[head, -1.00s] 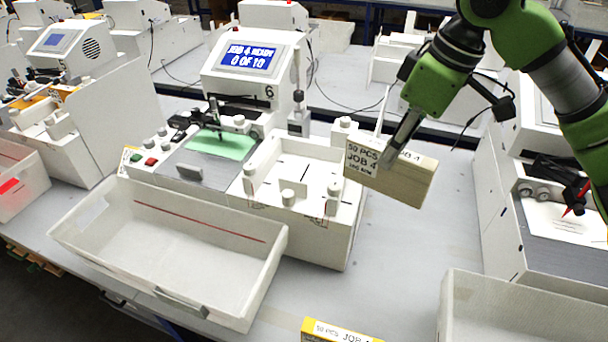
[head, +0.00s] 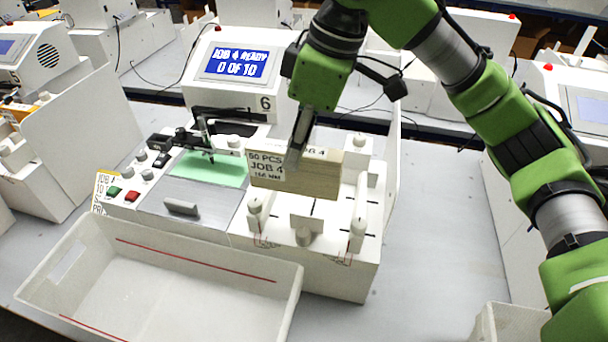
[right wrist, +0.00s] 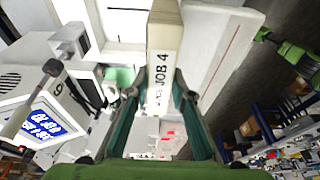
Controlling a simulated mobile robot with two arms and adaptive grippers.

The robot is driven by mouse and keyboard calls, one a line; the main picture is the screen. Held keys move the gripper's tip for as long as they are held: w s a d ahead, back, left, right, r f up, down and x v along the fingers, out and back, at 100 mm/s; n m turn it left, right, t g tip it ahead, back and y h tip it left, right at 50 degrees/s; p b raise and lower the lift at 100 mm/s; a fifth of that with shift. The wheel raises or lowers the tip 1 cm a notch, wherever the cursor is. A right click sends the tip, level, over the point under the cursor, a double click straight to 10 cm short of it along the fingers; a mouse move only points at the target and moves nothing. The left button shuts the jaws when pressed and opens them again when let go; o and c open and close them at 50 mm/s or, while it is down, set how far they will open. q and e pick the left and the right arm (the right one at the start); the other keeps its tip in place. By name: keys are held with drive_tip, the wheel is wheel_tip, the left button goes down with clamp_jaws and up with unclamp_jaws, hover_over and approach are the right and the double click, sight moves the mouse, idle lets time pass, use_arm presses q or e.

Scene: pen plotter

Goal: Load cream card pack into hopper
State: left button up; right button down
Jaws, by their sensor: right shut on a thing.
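The cream card pack (head: 310,177) has a white label reading 50 PCS JOB 4. My right gripper (head: 294,158) is shut on it and holds it over the white hopper (head: 290,238) of machine 6. In the head view the pack hides the back part of the hopper. Posts with knobs and a small front plate stand in the hopper. In the right wrist view the pack (right wrist: 166,50) sits between the two fingers (right wrist: 155,90). Whether it touches the hopper floor cannot be told; it appears above it. My left gripper is not in view.
The screen (head: 235,63) of machine 6 reads JOB 4 READY, 0 OF 10. A green card (head: 212,168) lies under the pen left of the hopper. An empty white tray (head: 170,285) stands in front. Bare table (head: 440,230) lies to the right.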

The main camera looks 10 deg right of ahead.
drive_tip(key=w+d+f+p, duration=0.2)
drive_tip(key=w+f, duration=0.1)
drive_tip(key=f, duration=0.1)
drive_tip(key=w+d+f+p, duration=0.2)
drive_tip(key=w+f, duration=0.2)
drive_tip(key=w+d+f+p, duration=0.2)
drive_tip(key=w+d+f, duration=0.1)
drive_tip(key=w+f, duration=0.1)
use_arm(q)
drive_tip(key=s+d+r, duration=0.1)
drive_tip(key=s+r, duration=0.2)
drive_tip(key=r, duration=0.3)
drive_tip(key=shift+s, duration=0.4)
use_arm(e)
drive_tip(key=shift+s+a+f, duration=0.1)
drive_tip(key=shift+f, duration=0.1)
drive_tip(key=c, duration=1.8)
unclamp_jaws()
drive_tip(key=shift+f, duration=0.15)
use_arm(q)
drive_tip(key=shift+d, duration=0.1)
